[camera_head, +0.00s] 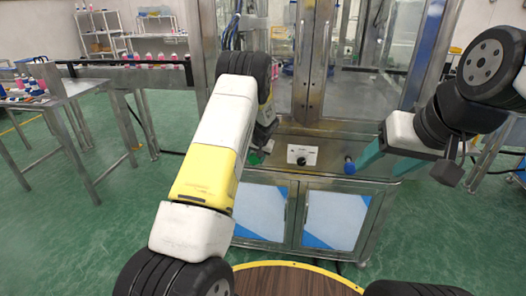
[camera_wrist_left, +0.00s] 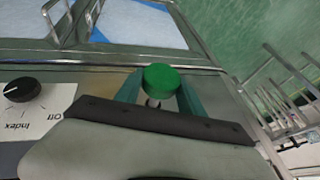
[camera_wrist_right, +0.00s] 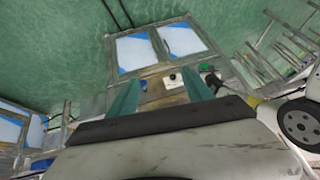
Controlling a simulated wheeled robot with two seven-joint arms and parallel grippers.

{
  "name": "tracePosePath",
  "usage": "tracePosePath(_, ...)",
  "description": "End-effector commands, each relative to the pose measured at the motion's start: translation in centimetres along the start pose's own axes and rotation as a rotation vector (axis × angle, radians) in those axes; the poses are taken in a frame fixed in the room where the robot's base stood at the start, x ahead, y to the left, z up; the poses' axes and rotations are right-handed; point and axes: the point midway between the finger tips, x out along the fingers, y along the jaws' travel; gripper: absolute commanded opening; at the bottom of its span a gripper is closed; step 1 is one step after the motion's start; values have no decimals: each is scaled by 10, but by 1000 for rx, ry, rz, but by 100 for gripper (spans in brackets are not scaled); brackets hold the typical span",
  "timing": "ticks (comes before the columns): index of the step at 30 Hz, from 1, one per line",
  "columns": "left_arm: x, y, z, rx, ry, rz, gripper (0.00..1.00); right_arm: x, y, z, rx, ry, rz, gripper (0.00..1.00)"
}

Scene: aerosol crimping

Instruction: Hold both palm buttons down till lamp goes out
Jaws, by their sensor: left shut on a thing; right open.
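A green palm button (camera_wrist_left: 162,79) with a round head sits between the teal fingers of my left gripper (camera_wrist_left: 160,95), which is shut on it. In the head view my left arm hides most of it; a bit of green (camera_head: 255,158) shows below the wrist. A blue palm button (camera_head: 349,166) stands at the right of the machine's front shelf. My right gripper (camera_head: 368,160) is open and empty; its teal fingers look close to the blue button in the head view, but the right wrist view shows the button (camera_wrist_right: 143,85) small and apart. I cannot make out a lamp.
A white panel with a black Index knob (camera_head: 301,155) sits between the buttons. The glass-doored machine (camera_head: 290,65) rises behind the shelf, with cabinet doors (camera_head: 336,216) below. A steel table (camera_head: 62,92) with small items stands left. A round wooden top (camera_head: 290,280) is in front.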

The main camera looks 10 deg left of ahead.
Motion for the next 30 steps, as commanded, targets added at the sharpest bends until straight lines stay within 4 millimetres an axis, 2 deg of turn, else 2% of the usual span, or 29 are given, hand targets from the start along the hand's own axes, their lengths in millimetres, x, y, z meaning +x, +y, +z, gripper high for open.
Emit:
tracePosePath(5,0,0,0,0,1,0,5,0,0,0,0,0,0,57)
tracePosePath(12,0,0,-1,0,2,0,5,1,0,-1,1,1,0,10)
tracePosePath(14,0,0,-1,0,2,0,5,4,1,-5,3,6,1,0)
tracePosePath(17,0,0,-1,0,2,0,5,15,4,-20,11,25,4,0)
tracePosePath(20,0,0,-1,0,3,0,5,36,10,-45,24,62,10,0)
tracePosePath(24,0,0,-1,0,3,0,5,75,22,-85,44,133,25,0)
tracePosePath(30,0,0,-1,0,3,0,5,135,43,-134,63,240,56,0)
